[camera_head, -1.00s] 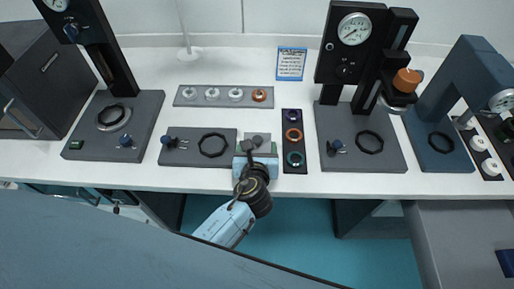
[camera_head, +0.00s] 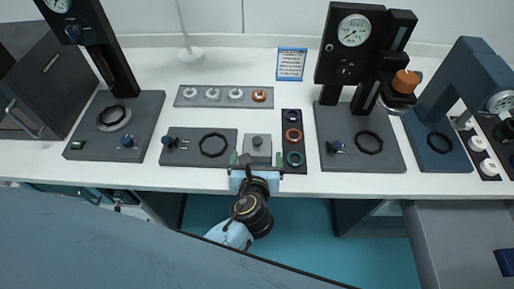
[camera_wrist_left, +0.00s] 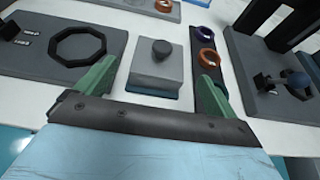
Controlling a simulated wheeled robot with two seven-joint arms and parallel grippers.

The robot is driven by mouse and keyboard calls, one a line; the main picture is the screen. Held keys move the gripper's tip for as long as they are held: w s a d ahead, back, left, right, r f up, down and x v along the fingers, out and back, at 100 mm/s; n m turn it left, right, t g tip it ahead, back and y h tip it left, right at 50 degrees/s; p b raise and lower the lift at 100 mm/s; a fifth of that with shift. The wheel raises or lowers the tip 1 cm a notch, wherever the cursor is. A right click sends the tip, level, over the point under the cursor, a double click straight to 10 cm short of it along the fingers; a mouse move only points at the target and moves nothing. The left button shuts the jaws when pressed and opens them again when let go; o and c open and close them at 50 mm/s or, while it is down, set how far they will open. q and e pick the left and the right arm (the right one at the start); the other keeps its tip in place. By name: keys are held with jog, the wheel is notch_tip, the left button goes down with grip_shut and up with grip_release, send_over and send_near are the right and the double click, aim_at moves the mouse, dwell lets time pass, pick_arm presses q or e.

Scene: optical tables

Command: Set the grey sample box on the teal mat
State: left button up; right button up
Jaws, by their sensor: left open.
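The grey sample box (camera_head: 257,146), with a round dark knob on its lid, sits near the table's front edge; it also shows in the left wrist view (camera_wrist_left: 154,75). A narrow blue-teal strip, apparently the teal mat (camera_wrist_left: 152,93), shows under its front edge; the rest is hidden. My left gripper (camera_head: 256,160) is open, its green fingers apart at the box's front left and front right. It is not shut on the box. My right gripper is not in view.
A dark plate with a black ring (camera_head: 213,145) lies left of the box. A dark strip with coloured rings (camera_head: 292,142) stands close on the right, then a gauge stand (camera_head: 350,72). White table is clear behind the box.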

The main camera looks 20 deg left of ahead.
pick_arm(q)
jog(key=v, duration=0.7)
